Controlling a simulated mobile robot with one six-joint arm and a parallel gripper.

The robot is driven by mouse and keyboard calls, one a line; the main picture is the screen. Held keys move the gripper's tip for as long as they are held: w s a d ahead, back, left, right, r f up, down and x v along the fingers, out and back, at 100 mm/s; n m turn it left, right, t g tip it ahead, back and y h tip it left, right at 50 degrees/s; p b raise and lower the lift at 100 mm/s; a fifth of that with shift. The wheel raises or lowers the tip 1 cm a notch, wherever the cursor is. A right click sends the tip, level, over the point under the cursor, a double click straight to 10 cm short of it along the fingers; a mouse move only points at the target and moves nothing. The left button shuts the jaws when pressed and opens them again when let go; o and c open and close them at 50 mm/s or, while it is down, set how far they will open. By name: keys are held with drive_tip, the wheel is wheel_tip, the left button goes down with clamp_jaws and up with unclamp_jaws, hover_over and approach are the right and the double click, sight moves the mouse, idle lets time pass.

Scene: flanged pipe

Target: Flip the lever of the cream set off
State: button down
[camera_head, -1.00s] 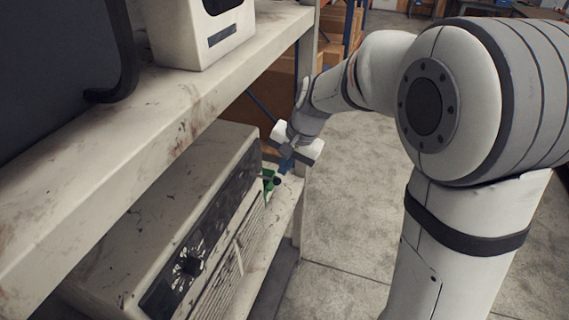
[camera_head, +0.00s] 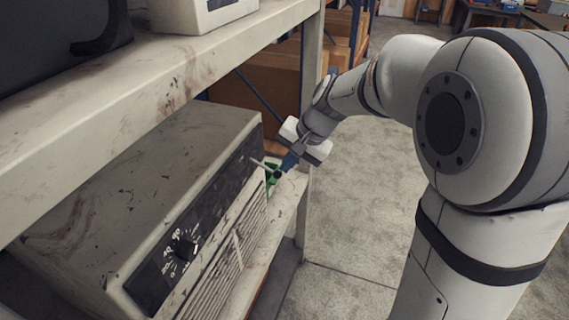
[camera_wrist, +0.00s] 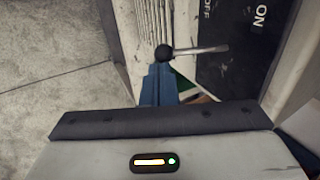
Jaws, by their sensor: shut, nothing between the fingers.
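The cream set (camera_head: 150,170) is a worn box with a dark front panel, on the lower shelf. Its lever (camera_head: 263,166), a thin metal rod with a black ball end, sticks out near the panel's far end. In the wrist view the lever (camera_wrist: 200,50) points left from the dark panel, below the white OFF and ON marks; its setting I cannot tell. My gripper (camera_head: 287,163) has its blue fingers shut and empty, right beside the black ball. In the wrist view the fingertips (camera_wrist: 160,68) sit just below the ball; whether they touch it I cannot tell.
A green piece (camera_head: 272,182) shows behind the lever. The upper shelf board (camera_head: 160,100) runs above the set, and a shelf post (camera_head: 311,80) stands close to my gripper. A round dial (camera_head: 183,248) is at the panel's near end. Open floor (camera_head: 365,200) lies to the right.

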drive_tip(key=shift+d+f, duration=0.15)
drive_tip(key=shift+f, duration=0.3)
drive_tip(key=shift+r, duration=0.15)
drive_tip(key=s+d+r+p, duration=0.1)
drive_tip(key=d+r, duration=0.8)
drive_tip(key=r, duration=0.2)
drive_tip(key=s+f+n+h, duration=0.1)
drive_tip(key=s+f, duration=0.2)
drive_tip(key=s, duration=0.3)
drive_tip(key=s+d+f+n+h, duration=0.1)
drive_tip(key=s+f+n+h, duration=0.1)
drive_tip(key=s, duration=0.5)
drive_tip(key=s+d+f+n+h, duration=0.1)
drive_tip(key=s+f, duration=0.4)
drive_tip(key=s, duration=0.1)
drive_tip(key=shift+s+n+t+h, duration=0.2)
drive_tip(key=shift+n+t+h, duration=0.2)
